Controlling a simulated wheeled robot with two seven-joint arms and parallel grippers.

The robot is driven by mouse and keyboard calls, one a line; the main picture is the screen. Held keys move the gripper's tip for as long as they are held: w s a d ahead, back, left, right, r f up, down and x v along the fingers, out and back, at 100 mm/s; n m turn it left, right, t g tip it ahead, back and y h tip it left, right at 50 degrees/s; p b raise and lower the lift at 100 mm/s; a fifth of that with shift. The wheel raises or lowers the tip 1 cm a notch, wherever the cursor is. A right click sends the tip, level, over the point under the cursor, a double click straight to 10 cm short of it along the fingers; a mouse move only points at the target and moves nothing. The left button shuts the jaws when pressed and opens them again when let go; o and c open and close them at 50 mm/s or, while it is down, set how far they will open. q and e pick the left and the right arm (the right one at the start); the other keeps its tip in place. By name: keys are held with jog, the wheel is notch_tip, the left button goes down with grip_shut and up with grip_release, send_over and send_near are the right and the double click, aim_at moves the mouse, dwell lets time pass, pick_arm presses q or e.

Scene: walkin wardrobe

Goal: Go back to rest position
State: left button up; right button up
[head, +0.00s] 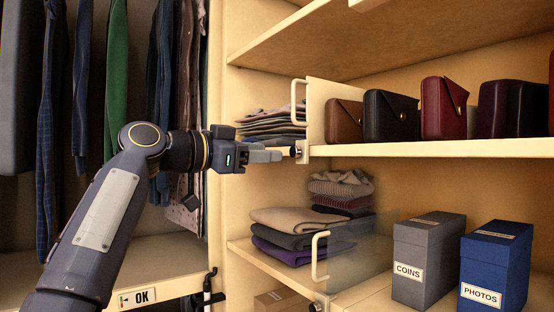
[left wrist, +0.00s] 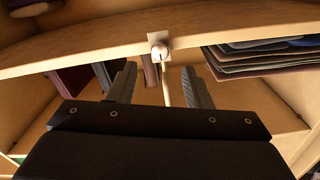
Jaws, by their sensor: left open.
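My left arm reaches in from the left in the head view. Its left gripper (head: 282,154) points right, with its fingertips close to a small round metal knob (head: 298,150) at a shelf's front edge. In the left wrist view the left gripper (left wrist: 163,82) has its two fingers spread apart with no object held between them. The knob (left wrist: 159,51) shows beyond the fingers, roughly centred between them. I cannot tell whether a fingertip touches it. My right gripper is not in view.
A pale upright panel with a handle (head: 296,102) stands beside several bags (head: 391,117). Below are a glass panel with a handle (head: 318,258), folded clothes (head: 295,222), a grey COINS box (head: 420,262) and a blue PHOTOS box (head: 494,265). Clothes (head: 116,80) hang at left.

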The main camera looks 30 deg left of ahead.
pick_arm(q)
jog(key=shift+v, duration=0.95)
jog(key=s+d+f+n+g+y, duration=0.1)
jog(key=d+f+n+g, duration=0.1)
jog(key=f, duration=0.5)
jog(key=s+d+f+n+g, duration=0.1)
jog(key=d+f, duration=0.1)
jog(key=f, duration=0.5)
jog(key=s+d+f+n+g+y, duration=0.1)
jog(key=s+d+f+n+g, duration=0.15)
jog(key=f, duration=0.45)
jog(key=s+d+f+n+g, duration=0.1)
jog(key=s+d+f, duration=0.2)
jog(key=f, duration=0.7)
jog(key=s+d+f+n+g, duration=0.1)
jog(key=s+d+f+g, duration=0.1)
jog(key=s+f, duration=0.5)
jog(key=s+d+f+n+g+y, duration=0.1)
jog(key=s+f, duration=0.5)
jog(key=f, duration=0.9)
jog(key=d+g, duration=0.1)
jog(key=d, duration=0.1)
jog(key=shift+d+f, duration=0.2)
jog(key=shift+d, duration=0.1)
jog(key=shift+s, duration=0.1)
